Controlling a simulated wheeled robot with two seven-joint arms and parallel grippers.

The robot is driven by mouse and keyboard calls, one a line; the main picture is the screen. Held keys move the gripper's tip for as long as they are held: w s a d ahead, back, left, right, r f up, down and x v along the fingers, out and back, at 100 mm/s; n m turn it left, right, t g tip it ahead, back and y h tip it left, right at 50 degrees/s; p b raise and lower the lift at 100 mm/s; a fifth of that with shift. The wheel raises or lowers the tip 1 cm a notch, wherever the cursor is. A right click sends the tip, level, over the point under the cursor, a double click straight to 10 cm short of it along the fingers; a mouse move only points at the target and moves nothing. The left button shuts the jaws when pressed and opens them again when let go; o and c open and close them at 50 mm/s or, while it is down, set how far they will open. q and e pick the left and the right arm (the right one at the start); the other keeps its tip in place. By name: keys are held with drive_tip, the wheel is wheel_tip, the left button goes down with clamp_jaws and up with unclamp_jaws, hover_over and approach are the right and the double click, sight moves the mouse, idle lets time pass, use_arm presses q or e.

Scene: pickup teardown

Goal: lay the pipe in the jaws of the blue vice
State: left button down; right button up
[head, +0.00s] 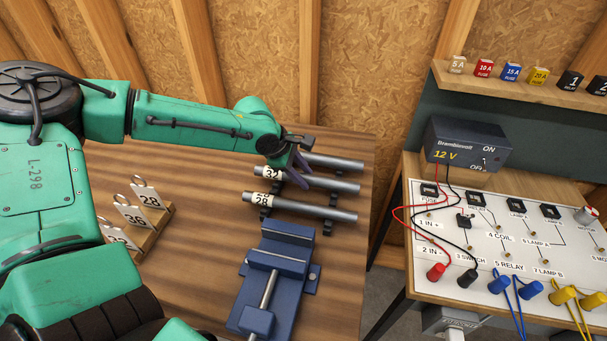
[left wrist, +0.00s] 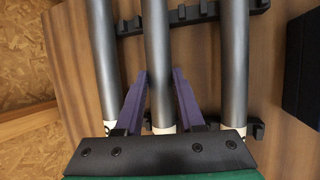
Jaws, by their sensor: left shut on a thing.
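Three grey pipes lie side by side on black rests on the wooden table. The middle pipe (head: 335,184), labelled 32, also shows in the left wrist view (left wrist: 156,60). My left gripper (head: 298,172) is shut on this middle pipe, one purple finger on each side near its labelled end. The pipe still lies level with its neighbours in the rack. The blue vice (head: 275,262) stands on the table in front of the pipes, with nothing seen between its jaws. My right gripper is not in view.
The front pipe (head: 315,207), labelled 28, and the back pipe (head: 345,162) lie close beside the held one. A wooden block with number tags (head: 150,232) stands at left. A bench with a circuit board (head: 500,235) and power supply (head: 467,145) stands at right.

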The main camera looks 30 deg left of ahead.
use_arm(q)
drive_tip(key=shift+f, duration=0.25)
drive_tip(key=c, duration=0.5)
unclamp_jaws()
